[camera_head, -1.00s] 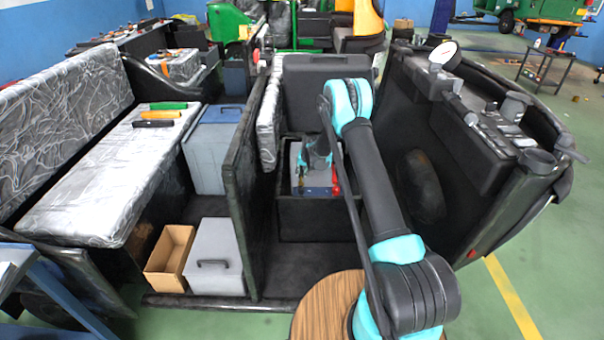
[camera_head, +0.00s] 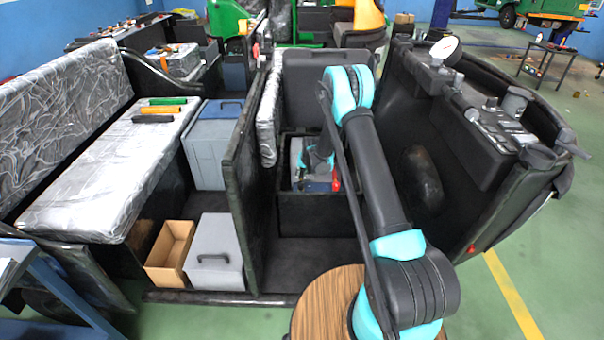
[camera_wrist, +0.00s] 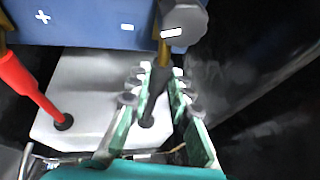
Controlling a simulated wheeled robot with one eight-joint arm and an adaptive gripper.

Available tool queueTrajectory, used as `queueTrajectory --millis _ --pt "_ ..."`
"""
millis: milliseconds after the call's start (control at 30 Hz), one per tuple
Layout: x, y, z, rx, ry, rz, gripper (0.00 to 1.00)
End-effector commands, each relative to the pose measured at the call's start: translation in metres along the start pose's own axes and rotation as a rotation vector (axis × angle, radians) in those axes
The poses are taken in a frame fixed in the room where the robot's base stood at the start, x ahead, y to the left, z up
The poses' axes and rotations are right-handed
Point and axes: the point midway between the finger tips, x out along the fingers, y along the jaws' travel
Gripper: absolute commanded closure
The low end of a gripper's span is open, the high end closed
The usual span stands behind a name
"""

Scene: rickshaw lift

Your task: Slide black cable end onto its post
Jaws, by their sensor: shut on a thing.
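The black cable (camera_wrist: 154,95) rises from a grey surface in the wrist view. My gripper (camera_wrist: 160,78) is shut on its black sleeve, with a green finger on each side. Above the fingers, a tan neck leads up to a dark grey end piece (camera_wrist: 186,22) with a white minus mark. This end piece overlaps the right end of the blue battery case (camera_wrist: 85,24), which carries plus and minus marks. The post is hidden, so I cannot tell whether the end touches it.
A red cable (camera_wrist: 35,90) stands left of my gripper, and shows in the head view (camera_head: 336,180). Black compartment walls (camera_head: 318,214) surround the work area. A tall black partition (camera_head: 243,175) stands to the left. An open cardboard box (camera_head: 170,250) sits beyond it.

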Motion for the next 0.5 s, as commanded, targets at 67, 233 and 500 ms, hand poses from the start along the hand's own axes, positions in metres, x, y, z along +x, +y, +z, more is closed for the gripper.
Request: queueTrajectory --millis 67,233,500 --pt "-0.0008 0.0002 0.0041 0.000 -0.010 0.001 1.00" --pt "-0.0007 0.0001 0.0040 0.000 -0.009 0.001 0.65" --pt "-0.0004 0.0002 0.0028 0.000 -0.007 0.001 0.59"
